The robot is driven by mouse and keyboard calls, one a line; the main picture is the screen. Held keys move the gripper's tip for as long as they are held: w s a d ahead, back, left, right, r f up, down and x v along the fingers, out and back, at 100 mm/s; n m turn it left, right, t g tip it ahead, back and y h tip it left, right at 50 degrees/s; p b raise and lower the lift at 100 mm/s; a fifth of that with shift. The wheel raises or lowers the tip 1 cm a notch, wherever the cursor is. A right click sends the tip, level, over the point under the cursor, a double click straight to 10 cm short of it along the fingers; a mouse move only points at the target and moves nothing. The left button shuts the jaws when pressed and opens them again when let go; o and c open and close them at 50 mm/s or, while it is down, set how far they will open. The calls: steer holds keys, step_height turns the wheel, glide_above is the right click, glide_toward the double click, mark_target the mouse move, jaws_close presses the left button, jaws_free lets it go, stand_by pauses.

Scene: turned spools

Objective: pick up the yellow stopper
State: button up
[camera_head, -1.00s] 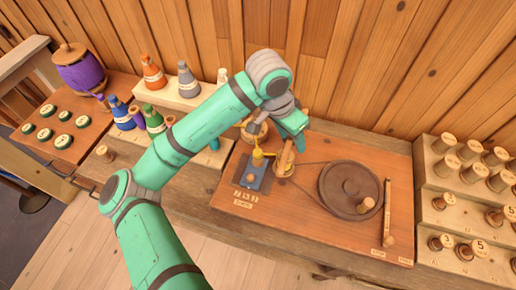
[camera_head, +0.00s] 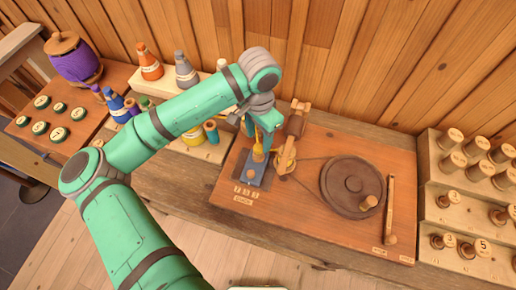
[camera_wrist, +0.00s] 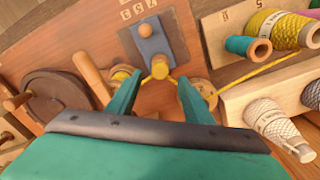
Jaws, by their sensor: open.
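A small yellow piece, which looks like the yellow stopper (camera_head: 258,153), stands at the end of a blue-grey block on the wooden board. It also shows in the wrist view (camera_wrist: 160,67), just beyond and between my fingertips. My gripper (camera_head: 262,128) is above it, pointing down. In the wrist view my gripper (camera_wrist: 157,84) is open, with a finger on each side of the yellow piece and nothing visibly held. Contact with the fingers cannot be told.
The blue-grey block (camera_wrist: 152,42) carries a wooden knob. Yellow cord (camera_wrist: 258,72) runs off to the right, past wooden round pieces close to my fingers. A dark wheel (camera_head: 340,190) with a handle lies to the right. Thread cones (camera_head: 186,70) stand behind my arm.

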mark_target(258, 147)
steer(key=shift+f, duration=2.2)
steer(key=c, duration=1.1)
steer(key=shift+r, duration=0.15)
